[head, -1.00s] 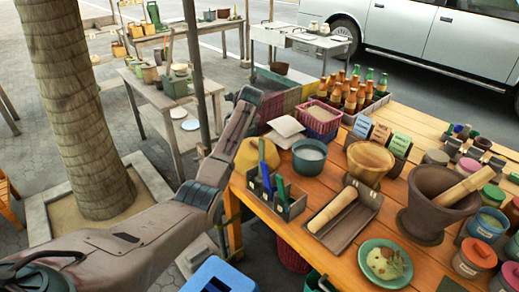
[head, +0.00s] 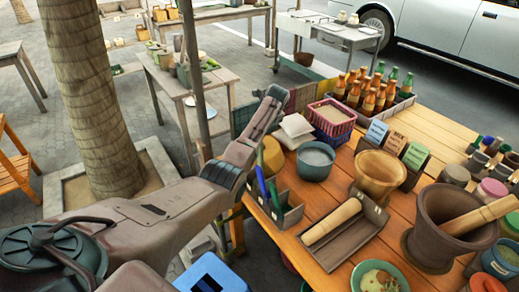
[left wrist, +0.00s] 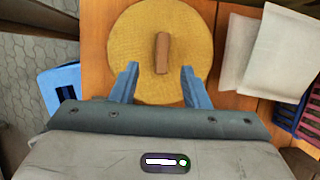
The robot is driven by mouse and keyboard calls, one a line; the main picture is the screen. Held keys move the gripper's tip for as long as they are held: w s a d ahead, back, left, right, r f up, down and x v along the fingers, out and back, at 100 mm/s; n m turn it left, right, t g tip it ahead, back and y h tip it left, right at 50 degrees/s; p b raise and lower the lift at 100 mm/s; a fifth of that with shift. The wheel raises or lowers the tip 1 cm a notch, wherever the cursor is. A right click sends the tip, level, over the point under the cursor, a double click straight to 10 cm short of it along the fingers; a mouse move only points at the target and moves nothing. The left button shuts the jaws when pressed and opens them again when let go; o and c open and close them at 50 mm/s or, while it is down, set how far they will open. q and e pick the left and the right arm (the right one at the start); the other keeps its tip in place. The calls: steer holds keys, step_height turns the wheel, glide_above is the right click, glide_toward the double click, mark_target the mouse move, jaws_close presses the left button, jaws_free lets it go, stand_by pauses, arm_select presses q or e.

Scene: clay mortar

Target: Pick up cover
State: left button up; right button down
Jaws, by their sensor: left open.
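The cover is a round, yellow-brown woven lid (left wrist: 125,40) with a brown bar handle (left wrist: 162,53) at its middle. It fills the upper middle of the left wrist view. My left gripper (left wrist: 160,82) is open, its two blue fingers over the near part of the lid on either side of the handle's line, with nothing between them in grip. In the head view the cover (head: 272,156) shows in part at the table's left edge, beside my left arm. The fingers cannot be made out there. My right gripper is not in view.
Pale folded cloths (head: 294,130) and a blue-grey bowl (head: 315,161) stand close right of the cover. A grey box with pens (head: 289,215) is in front. A pink basket (head: 331,117) and bottles lie behind. A tree trunk (head: 90,100) stands left.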

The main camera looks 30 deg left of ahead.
arm_select(q)
steer(key=shift+w+f, duration=0.15)
steer(key=shift+f, duration=0.15)
steer(key=shift+w+f, duration=0.15)
steer(key=shift+f, duration=0.15)
steer(key=p+x, duration=0.1)
steer(key=x, duration=0.2)
steer(key=shift+f, duration=0.15)
steer(key=shift+a+f, duration=0.3)
steer(key=shift+f, duration=0.35)
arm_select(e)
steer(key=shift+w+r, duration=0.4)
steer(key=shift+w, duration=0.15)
arm_select(q)
steer(key=shift+c, duration=0.9)
jaws_close()
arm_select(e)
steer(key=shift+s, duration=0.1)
